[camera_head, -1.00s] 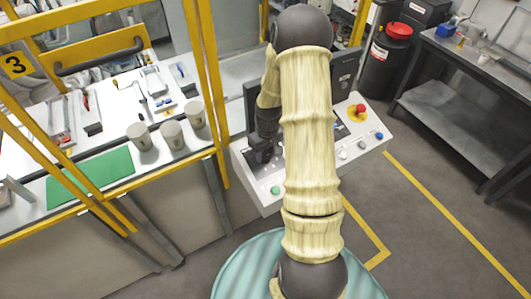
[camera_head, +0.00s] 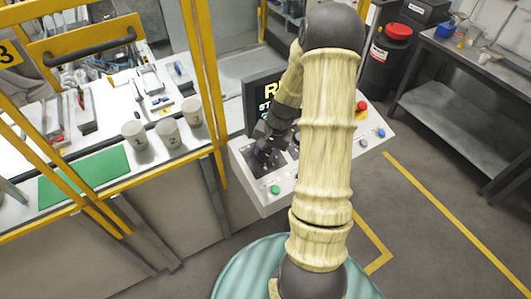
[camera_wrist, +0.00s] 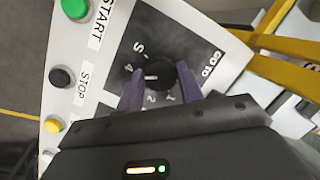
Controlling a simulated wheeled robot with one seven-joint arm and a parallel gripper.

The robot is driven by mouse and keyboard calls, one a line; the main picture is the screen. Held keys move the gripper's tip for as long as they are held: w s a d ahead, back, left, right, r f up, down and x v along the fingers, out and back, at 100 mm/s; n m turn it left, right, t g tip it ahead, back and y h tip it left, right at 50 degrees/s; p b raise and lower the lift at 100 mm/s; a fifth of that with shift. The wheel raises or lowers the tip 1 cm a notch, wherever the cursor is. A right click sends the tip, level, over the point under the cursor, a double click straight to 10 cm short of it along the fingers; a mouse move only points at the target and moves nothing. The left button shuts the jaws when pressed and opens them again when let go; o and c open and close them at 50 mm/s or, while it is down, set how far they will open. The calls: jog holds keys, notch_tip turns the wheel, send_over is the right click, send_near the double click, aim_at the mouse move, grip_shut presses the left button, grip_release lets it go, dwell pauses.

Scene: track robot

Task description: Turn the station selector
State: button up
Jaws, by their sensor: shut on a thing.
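The station selector is a round black knob (camera_wrist: 160,76) on a dark plate marked GO TO, with S, 4, 2 and 1 readable around it. Its white line points left in the wrist view, between the 4 and the 2; a finger hides the dial there. My gripper (camera_wrist: 159,86) has its purple fingers closed on both sides of the knob. In the head view my gripper (camera_head: 262,148) is down at the left part of the control panel (camera_head: 255,193), where the knob itself cannot be made out.
A green START button (camera_wrist: 75,8), black STOP button (camera_wrist: 61,78) and yellow button (camera_wrist: 54,125) sit beside the plate. A dark screen (camera_head: 262,95), partly hidden by my arm, stands behind. A red emergency button (camera_head: 361,107) is at right. Yellow fence posts (camera_head: 207,90) stand close at left.

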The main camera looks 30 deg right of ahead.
jog(key=shift+m+b, duration=0.35)
jog(key=shift+m, duration=0.55)
jog(key=o, duration=1)
jog(key=b+v, duration=0.3)
jog(key=v, duration=1.4)
jog(key=shift+s+d, duration=0.2)
jog(key=shift+s, duration=0.15)
jog(key=shift+a+r, duration=0.1)
